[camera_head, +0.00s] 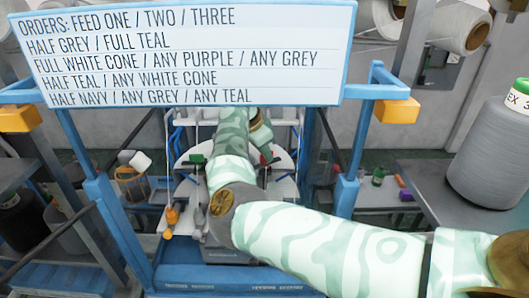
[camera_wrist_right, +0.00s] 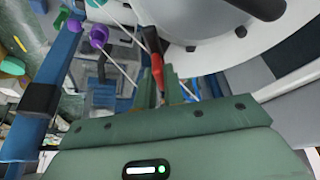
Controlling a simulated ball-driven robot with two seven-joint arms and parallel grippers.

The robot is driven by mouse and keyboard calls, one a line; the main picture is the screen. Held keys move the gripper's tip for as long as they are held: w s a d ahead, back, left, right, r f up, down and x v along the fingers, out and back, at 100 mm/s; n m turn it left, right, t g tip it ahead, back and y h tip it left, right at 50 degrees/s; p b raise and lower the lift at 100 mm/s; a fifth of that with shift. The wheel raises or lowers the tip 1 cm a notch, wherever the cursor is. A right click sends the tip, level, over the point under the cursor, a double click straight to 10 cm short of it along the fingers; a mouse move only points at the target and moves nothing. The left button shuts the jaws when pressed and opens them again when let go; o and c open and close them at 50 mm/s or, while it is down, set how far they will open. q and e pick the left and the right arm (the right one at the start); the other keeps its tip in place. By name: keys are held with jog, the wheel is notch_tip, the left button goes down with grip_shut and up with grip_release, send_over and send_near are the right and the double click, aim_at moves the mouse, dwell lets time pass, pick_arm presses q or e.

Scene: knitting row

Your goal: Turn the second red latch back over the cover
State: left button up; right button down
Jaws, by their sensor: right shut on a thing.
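In the right wrist view, my right gripper (camera_wrist_right: 158,88) is shut on a red latch (camera_wrist_right: 151,46). The latch's lower end sits between the fingertips, and its upper part runs up beside a grey round cover (camera_wrist_right: 200,18) with dark knobs. In the head view, my right arm reaches across the centre to the machine and hides much of it, including the grip. A small red part (camera_head: 266,158) shows just right of my arm, over a white round plate (camera_head: 283,168). I cannot tell which latch it is. My left gripper is in neither view.
A blue frame (camera_head: 345,190) stands around the machine, with a large order sign (camera_head: 190,55) across its top. A grey yarn cone (camera_head: 490,150) stands on the right table. Purple guides (camera_wrist_right: 98,36) and thin white rods lie close left of the gripper.

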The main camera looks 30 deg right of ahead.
jog(key=m+g, duration=0.1)
jog(key=m, duration=0.3)
jog(key=shift+w+d+m+g, duration=0.1)
jog(key=shift+w+m+g, duration=0.05)
jog(key=shift+m+g, duration=0.25)
jog(key=shift+m+g+y, duration=0.3)
jog(key=shift+m, duration=0.4)
jog(key=shift+f, duration=0.1)
jog(key=c, duration=1.5)
grip_release()
jog(key=shift+d, duration=0.2)
